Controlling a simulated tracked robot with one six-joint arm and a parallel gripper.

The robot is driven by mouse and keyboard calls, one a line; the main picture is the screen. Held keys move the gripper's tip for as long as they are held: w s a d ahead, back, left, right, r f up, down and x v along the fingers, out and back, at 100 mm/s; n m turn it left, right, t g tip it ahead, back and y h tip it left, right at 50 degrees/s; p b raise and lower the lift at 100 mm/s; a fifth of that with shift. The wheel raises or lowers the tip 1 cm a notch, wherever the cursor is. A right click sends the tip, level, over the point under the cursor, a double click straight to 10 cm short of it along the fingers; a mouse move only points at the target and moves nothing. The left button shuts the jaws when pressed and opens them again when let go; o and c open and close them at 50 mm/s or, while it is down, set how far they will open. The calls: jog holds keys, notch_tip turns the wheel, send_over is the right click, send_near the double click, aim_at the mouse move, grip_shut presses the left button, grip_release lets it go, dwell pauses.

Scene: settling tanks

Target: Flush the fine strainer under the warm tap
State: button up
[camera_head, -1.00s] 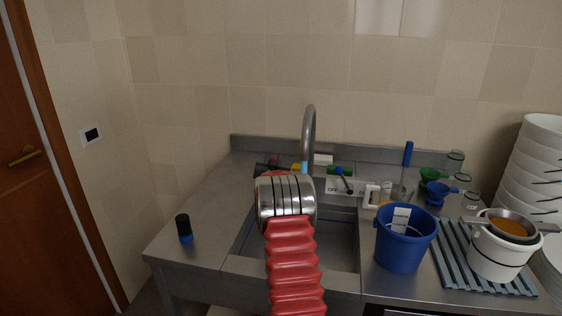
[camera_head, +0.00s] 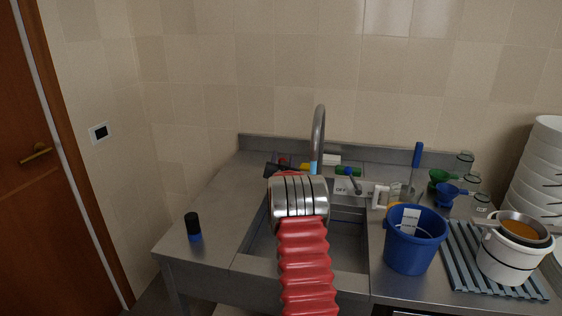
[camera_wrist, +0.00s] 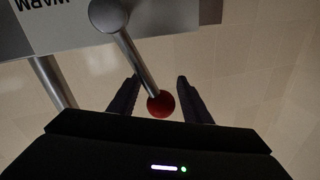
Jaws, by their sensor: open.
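My open gripper (camera_wrist: 158,84) shows in the wrist view. Its two dark fingers stand on either side of a metal lever with a red ball (camera_wrist: 161,104) at its end, with gaps visible on both sides. The lever pivots on a grey plate marked WARM (camera_wrist: 70,28), seen upside down. In the head view my red and chrome arm hides most of the gripper. The curved tap (camera_head: 319,130) rises behind the sink (camera_head: 345,250). A strainer with an orange-brown mesh (camera_head: 523,230) rests across a white pot at the right; whether it is the fine one I cannot tell.
A blue bucket (camera_head: 413,245) stands right of the sink, beside a ribbed blue-grey mat (camera_head: 465,265). A plate marked OFF with a lever (camera_head: 354,181) is behind the sink. A dark-capped bottle (camera_head: 193,227) stands on the left counter, otherwise mostly clear. White bowls (camera_head: 535,175) are stacked far right.

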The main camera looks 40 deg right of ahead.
jog(key=shift+s, duration=0.1)
jog(key=v, duration=1.3)
jog(key=shift+a, duration=0.3)
jog(key=shift+s+f, duration=0.1)
jog(key=shift+s, duration=0.1)
dwell(0.3)
